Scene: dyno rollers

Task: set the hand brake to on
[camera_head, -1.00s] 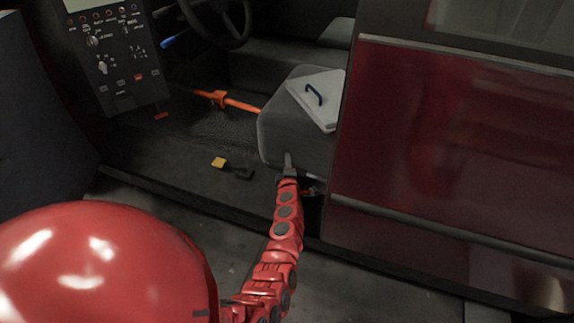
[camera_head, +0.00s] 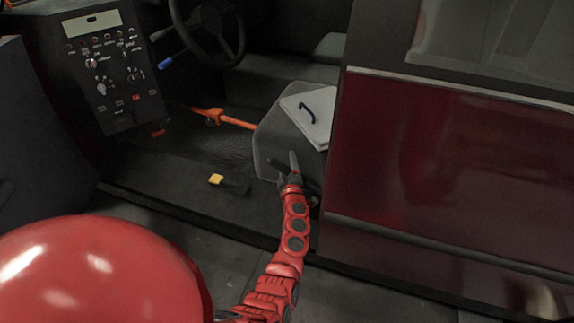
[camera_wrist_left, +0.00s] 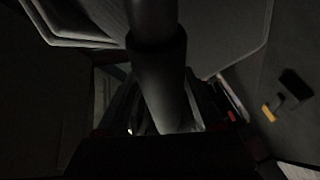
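My left gripper (camera_head: 286,170) is at the lower front corner of the grey seat box, beside the door opening. Its fingers look spread apart in the head view. In the left wrist view a thick grey rod (camera_wrist_left: 160,75), which looks like the hand brake lever, runs down the middle between the dark fingers. I cannot tell whether the fingers touch it. In the head view the lever is hard to make out among the dark parts at the gripper. My right gripper is not in view.
A red door panel (camera_head: 450,165) closes the right side. An orange bar (camera_head: 235,122), a yellow-tipped pedal (camera_head: 216,179) and a control panel (camera_head: 115,75) lie to the left.

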